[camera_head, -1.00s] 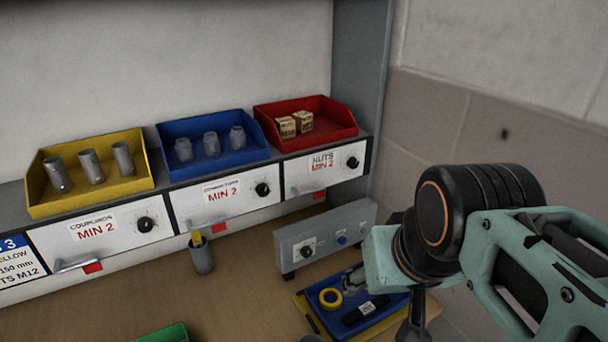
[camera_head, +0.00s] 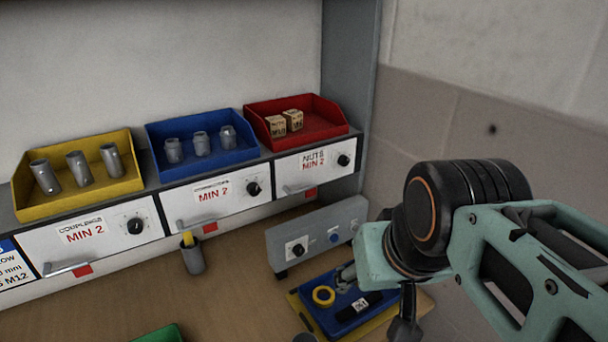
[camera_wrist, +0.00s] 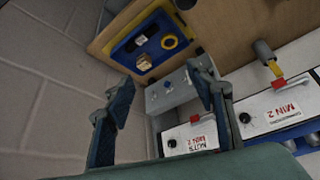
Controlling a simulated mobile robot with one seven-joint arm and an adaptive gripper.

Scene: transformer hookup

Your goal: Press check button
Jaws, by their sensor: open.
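A grey control box (camera_head: 315,233) stands on the bench below the drawers. No label is readable on the button. In the wrist view, the box (camera_wrist: 160,101) shows beyond and between my fingers. My gripper (camera_wrist: 162,90) is open with nothing between its fingers, apart from the box.
A blue tray (camera_head: 327,317) with yellow tape (camera_head: 323,296) and a black item lies before the box. A grey cup (camera_head: 193,260) stands to its left. Yellow (camera_head: 60,208), blue (camera_head: 190,168) and red (camera_head: 325,130) bins sit above the drawers. A wall is at right.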

